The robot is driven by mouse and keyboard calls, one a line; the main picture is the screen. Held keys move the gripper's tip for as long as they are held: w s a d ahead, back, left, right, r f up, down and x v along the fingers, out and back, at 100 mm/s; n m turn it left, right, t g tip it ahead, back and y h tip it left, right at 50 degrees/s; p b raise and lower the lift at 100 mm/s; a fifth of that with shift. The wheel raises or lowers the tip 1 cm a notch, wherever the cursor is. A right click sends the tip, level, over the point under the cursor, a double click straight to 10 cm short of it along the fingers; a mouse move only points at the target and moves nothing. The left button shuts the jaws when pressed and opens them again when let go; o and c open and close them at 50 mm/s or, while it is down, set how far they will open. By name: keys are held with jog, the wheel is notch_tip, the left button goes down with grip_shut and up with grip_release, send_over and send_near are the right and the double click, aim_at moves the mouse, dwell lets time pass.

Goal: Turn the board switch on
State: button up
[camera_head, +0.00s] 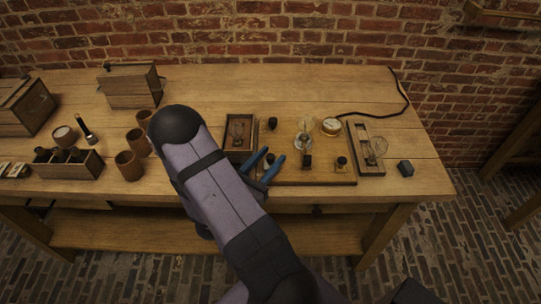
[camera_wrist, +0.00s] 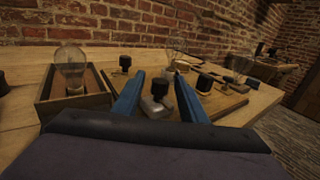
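The switch has a black handle standing up from a pale metal base. I see no clear contact between the fingers and the handle. In the head view the fingers partly hide the switch.
A wooden box (camera_head: 229,151) with a bulb inside stands just left of the board. A tray (camera_head: 384,171) with another bulb and a dark block (camera_head: 405,168) are at right. Brown jars (camera_head: 128,166) stand left of my arm.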

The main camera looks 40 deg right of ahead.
jog(key=shift+d, duration=0.4)
grip_shut()
jog(key=shift+w, duration=0.1)
jog(key=shift+m+g, duration=1.5)
jog(key=shift+g, duration=0.8)
grip_release()
jog(key=shift+a, duration=0.15)
